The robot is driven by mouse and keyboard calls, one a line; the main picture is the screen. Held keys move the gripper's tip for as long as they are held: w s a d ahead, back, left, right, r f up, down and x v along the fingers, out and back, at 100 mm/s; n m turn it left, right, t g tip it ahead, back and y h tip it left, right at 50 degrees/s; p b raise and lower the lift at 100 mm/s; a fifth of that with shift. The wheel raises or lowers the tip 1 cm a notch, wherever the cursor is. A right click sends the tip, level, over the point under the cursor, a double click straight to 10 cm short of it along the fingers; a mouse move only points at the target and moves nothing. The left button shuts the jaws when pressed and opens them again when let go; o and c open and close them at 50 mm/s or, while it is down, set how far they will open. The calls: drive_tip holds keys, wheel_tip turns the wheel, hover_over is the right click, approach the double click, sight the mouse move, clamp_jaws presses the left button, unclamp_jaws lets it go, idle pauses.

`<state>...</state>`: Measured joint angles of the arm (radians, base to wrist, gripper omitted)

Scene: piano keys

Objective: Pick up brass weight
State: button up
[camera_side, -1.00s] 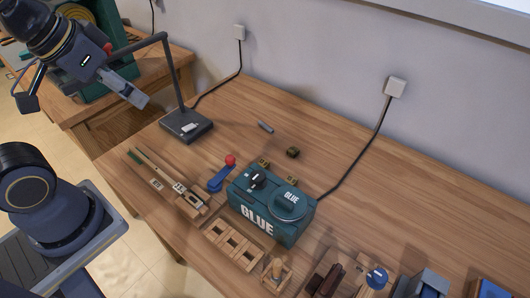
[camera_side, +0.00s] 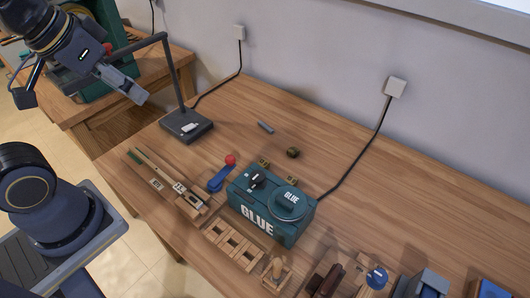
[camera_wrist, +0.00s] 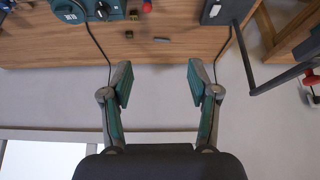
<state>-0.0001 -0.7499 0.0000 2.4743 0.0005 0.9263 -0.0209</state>
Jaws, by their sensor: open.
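A small dark brass-coloured piece, which looks like the brass weight (camera_side: 292,152), stands on the wooden table behind the glue box. It also shows in the wrist view (camera_wrist: 129,34), near the top and left of centre. My gripper (camera_side: 138,95) is high at the upper left in the side view, near the lamp and well away from the weight. In the wrist view my gripper (camera_wrist: 159,82) has its two green-padded fingers spread wide with nothing between them.
A teal glue box (camera_side: 270,207) stands in front of the weight, with small brass pieces at its back edge. A grey stick (camera_side: 265,127) lies nearby. A dark lamp (camera_side: 187,125) stands to the left. Cables run to the wall.

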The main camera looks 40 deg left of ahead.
drive_tip(key=w+d+r, duration=0.1)
drive_tip(key=w+r, duration=0.8)
drive_tip(key=w, duration=0.2)
drive_tip(key=m+g, duration=0.1)
drive_tip(key=g, duration=0.5)
hover_over(293, 150)
wheel_tip(293, 150, down, 38)
drive_tip(key=shift+s+a+r, duration=0.1)
drive_tip(key=shift+a+r, duration=0.05)
drive_tip(key=shift+w+f, duration=0.15)
drive_tip(key=shift+f, duration=1.35)
drive_tip(key=shift+w+f, duration=0.1)
drive_tip(key=shift+f, duration=1.35)
clamp_jaws()
